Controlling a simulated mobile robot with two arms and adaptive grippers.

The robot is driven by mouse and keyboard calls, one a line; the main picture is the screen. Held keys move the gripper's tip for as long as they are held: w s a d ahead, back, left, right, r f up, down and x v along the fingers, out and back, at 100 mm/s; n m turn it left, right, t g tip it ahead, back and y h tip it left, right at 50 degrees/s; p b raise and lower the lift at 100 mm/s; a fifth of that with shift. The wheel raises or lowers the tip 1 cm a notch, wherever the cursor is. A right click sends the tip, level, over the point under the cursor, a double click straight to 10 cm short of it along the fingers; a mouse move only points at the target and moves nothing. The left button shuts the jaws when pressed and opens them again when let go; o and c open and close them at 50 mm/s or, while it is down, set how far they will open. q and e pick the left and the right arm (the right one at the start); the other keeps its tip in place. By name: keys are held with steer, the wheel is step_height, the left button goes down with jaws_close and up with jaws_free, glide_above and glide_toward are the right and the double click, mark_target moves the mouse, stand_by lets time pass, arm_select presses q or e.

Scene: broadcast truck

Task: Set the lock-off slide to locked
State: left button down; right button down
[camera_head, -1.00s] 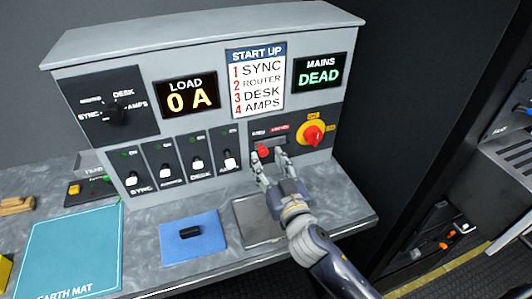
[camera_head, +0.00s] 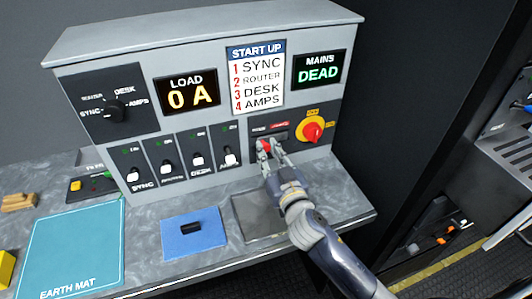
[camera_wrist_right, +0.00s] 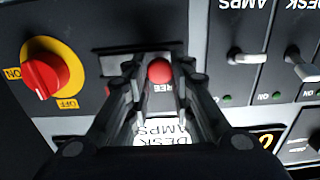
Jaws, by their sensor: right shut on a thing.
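The lock-off slide's red knob (camera_head: 264,146) sits at the left end of its short slot on the dark isolator panel, with a red label above the slot's right part. In the right wrist view, turned about, the red knob (camera_wrist_right: 160,71) lies between the fingertips, beside a label that seems to read FREE. My right gripper (camera_head: 270,147) is shut on the knob, its fingers partly hiding the knob and slot. My left gripper is not in view.
A red rotary switch on a yellow plate (camera_head: 312,131) is close right of the slide. Breaker switches (camera_head: 198,160) stand to the left. The displays read MAINS DEAD (camera_head: 319,70) and LOAD 0 A (camera_head: 187,94). A blue mat with a black piece (camera_head: 205,246) lies on the bench.

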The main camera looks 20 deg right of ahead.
mark_target(278, 138)
steer(key=d, duration=0.4)
steer(key=shift+d, duration=0.15)
steer(key=c, duration=1.7)
jaws_free()
steer(key=o, duration=0.3)
steer(key=shift+w+d, duration=0.1)
steer(key=shift+s, duration=0.3)
steer(key=s, duration=1.1)
steer(key=shift+s+d, duration=0.15)
steer(key=shift+s, duration=0.1)
